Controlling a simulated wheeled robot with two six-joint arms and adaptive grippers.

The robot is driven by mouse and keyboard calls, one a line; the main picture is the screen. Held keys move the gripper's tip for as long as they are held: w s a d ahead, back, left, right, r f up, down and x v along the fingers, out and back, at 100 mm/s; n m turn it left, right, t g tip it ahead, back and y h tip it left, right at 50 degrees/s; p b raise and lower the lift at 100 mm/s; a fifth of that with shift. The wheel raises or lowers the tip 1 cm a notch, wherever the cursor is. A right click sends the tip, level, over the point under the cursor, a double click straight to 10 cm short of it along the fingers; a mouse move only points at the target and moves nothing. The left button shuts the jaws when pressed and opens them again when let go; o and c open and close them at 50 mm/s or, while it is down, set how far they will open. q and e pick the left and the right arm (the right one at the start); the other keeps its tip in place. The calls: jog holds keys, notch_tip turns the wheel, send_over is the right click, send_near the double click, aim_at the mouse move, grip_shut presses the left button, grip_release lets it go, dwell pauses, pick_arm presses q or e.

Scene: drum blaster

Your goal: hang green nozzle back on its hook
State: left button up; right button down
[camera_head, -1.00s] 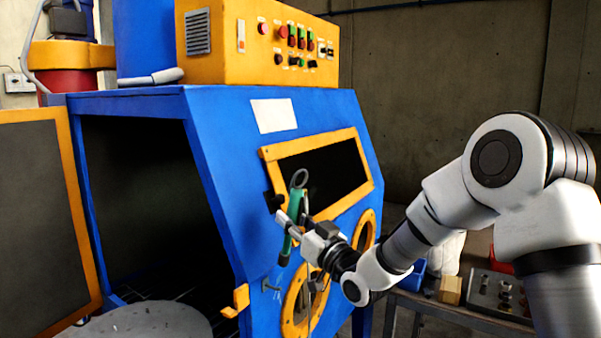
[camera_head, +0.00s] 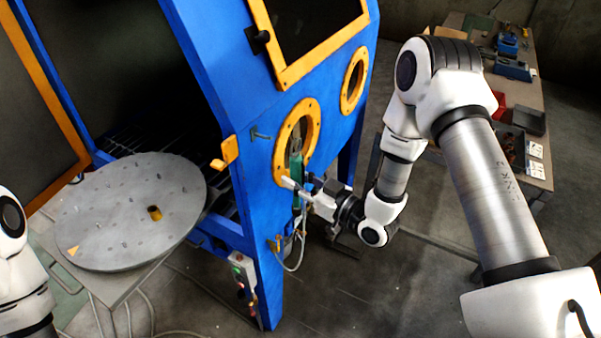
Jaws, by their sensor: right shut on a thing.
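The green nozzle (camera_head: 296,169) is upright in my right gripper (camera_head: 302,189), in front of the near round port of the blue cabinet. The gripper is shut on it, and its fingers hide part of it. A hose runs down from the nozzle. A small hook (camera_head: 261,134) sticks out of the cabinet front, left of the port. The nozzle is to the right of the hook, a little lower, and apart from it. My left gripper is out of view; only part of my left arm shows at the left edge.
The blue cabinet (camera_head: 222,60) has orange port rings (camera_head: 282,135) and an orange latch (camera_head: 227,152) near the hook. A round metal turntable (camera_head: 110,215) stands at left. A workbench (camera_head: 535,95) with tools is at the back right. Hoses lie on the floor.

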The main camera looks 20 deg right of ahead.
aim_at(259, 167)
jog(key=shift+w+a, duration=0.2)
jog(key=shift+w, duration=0.25)
jog(key=shift+s+a+f+b+x, duration=0.1)
jog(key=shift+a+b+x, duration=0.05)
jog(key=shift+x, duration=0.8)
jog(key=shift+s+a+f+b+x, duration=0.1)
jog(key=shift+a+b+x, duration=0.05)
jog(key=shift+x, duration=0.8)
jog(key=shift+s+a+f+b+x, duration=0.1)
jog(key=shift+b+x, duration=0.05)
jog(key=shift+x, duration=0.8)
jog(key=shift+w+a+f+b, duration=0.35)
jog(key=shift+w+f+b, duration=0.15)
jog(key=shift+b, duration=0.35)
jog(key=c, duration=0.8)
grip_release()
jog(key=shift+c, duration=0.2)
